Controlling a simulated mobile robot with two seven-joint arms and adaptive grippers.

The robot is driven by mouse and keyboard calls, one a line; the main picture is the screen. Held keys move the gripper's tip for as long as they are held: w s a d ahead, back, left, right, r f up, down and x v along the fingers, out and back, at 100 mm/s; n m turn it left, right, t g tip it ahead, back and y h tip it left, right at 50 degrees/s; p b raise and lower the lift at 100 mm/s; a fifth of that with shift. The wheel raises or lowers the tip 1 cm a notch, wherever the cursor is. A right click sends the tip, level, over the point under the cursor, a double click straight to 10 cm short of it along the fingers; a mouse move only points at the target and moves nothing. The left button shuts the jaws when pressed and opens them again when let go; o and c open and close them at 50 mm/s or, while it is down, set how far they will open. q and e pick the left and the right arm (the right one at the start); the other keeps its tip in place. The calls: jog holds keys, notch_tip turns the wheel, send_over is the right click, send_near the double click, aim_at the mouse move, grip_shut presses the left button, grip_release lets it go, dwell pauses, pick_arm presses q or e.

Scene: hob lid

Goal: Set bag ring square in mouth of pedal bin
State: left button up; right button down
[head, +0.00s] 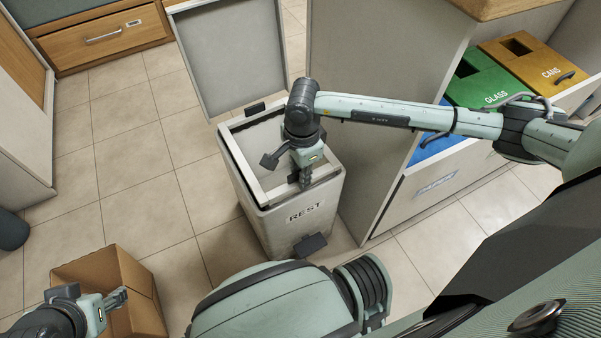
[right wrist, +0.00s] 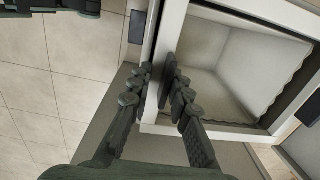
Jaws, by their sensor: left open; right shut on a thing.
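The pedal bin (head: 285,225), marked REST, stands on the floor with its grey lid (head: 232,55) raised. The bag ring (head: 247,168), a pale square frame, lies at the bin's mouth. A dark gap shows along its left side, so it looks slightly off the rim there; whether it is fully seated I cannot tell. My right gripper (head: 287,172) is over the mouth, shut on one side of the ring. In the right wrist view its fingers (right wrist: 161,82) straddle the ring's wall (right wrist: 163,45). My left gripper (head: 112,303) is open and empty, at the cardboard box.
The open cardboard box (head: 137,285) stands at lower left. A cabinet side (head: 375,60) and a pulled-out drawer with blue, green GLASS (head: 490,85) and yellow CANS (head: 540,65) bins are on the right. The pedal (head: 310,245) juts from the bin's front.

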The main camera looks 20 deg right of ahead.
jog(key=shift+f, duration=0.15)
jog(key=shift+f+b, duration=1.05)
jog(key=shift+f, duration=0.2)
jog(key=shift+s+f+b, duration=0.2)
jog(key=shift+f+b, duration=0.3)
jog(key=shift+b, duration=0.15)
jog(key=c, duration=1.7)
grip_release()
jog(key=o, duration=0.4)
jog(key=shift+w+f, duration=0.1)
jog(key=shift+f, duration=0.15)
jog(key=shift+w+r, duration=0.1)
